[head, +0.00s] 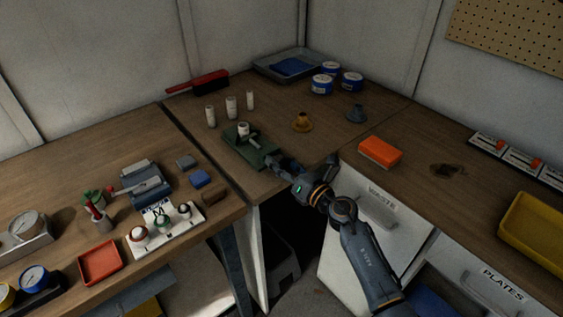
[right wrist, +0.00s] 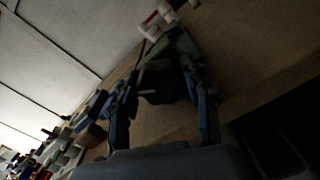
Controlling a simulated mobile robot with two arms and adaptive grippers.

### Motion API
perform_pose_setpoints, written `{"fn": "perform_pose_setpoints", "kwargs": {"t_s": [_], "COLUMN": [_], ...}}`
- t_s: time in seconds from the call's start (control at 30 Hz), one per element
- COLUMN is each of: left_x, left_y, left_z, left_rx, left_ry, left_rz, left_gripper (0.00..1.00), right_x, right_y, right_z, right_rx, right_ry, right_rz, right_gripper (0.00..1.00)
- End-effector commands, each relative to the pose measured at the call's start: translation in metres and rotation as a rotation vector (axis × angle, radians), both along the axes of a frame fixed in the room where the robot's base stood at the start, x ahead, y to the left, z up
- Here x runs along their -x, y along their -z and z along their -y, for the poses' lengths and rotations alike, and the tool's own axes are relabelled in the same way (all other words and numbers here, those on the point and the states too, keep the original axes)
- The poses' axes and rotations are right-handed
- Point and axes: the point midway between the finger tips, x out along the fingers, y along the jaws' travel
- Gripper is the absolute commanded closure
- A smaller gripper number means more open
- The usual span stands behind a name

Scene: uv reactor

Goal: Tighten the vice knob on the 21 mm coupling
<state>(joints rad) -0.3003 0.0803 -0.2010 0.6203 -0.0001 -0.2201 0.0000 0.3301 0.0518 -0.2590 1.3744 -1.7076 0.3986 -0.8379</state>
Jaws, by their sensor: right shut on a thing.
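The green vice (head: 238,149) lies on the wooden bench at the middle, and it also shows in the right wrist view (right wrist: 182,45). A pale coupling (head: 243,129) stands upright at the vice; its size cannot be read. My right gripper (head: 273,161) is at the vice's near right end. In the right wrist view its two fingers (right wrist: 160,76) are on either side of a dark vice knob (right wrist: 156,97) and shut on it. The knob is hidden behind the gripper in the head view. My left gripper is not in view.
Several pale cylinders (head: 231,107) stand behind the vice. A white rack (head: 165,229) is on the left bench. A dark gap lies between the benches in front.

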Motion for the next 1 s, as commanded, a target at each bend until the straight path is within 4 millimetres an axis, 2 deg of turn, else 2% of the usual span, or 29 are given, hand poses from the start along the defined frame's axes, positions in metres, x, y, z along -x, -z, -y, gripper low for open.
{"fn": "perform_pose_setpoints", "kwargs": {"t_s": [0.2, 0.23, 0.33, 0.77, 0.87, 1.0], "left_x": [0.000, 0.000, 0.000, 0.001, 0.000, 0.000], "left_y": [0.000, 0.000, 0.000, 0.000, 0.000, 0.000], "left_z": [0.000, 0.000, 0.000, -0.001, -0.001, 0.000], "left_rx": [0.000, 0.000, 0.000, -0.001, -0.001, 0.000], "left_ry": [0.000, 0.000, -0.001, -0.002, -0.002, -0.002], "left_rz": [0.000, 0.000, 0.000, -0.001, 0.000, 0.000], "left_gripper": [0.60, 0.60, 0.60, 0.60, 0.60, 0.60], "right_x": [0.000, 0.000, 0.000, 0.005, 0.015, 0.039], "right_y": [0.000, 0.000, 0.000, 0.001, 0.001, 0.002], "right_z": [0.000, 0.000, 0.000, 0.005, 0.012, 0.029], "right_rx": [0.001, 0.001, 0.001, 0.004, 0.004, 0.007], "right_ry": [0.001, 0.001, 0.001, 0.002, 0.001, 0.001], "right_rz": [0.001, 0.001, 0.001, 0.002, 0.001, 0.001], "right_gripper": [0.84, 0.50, 0.30, 0.29, 0.29, 0.29]}}
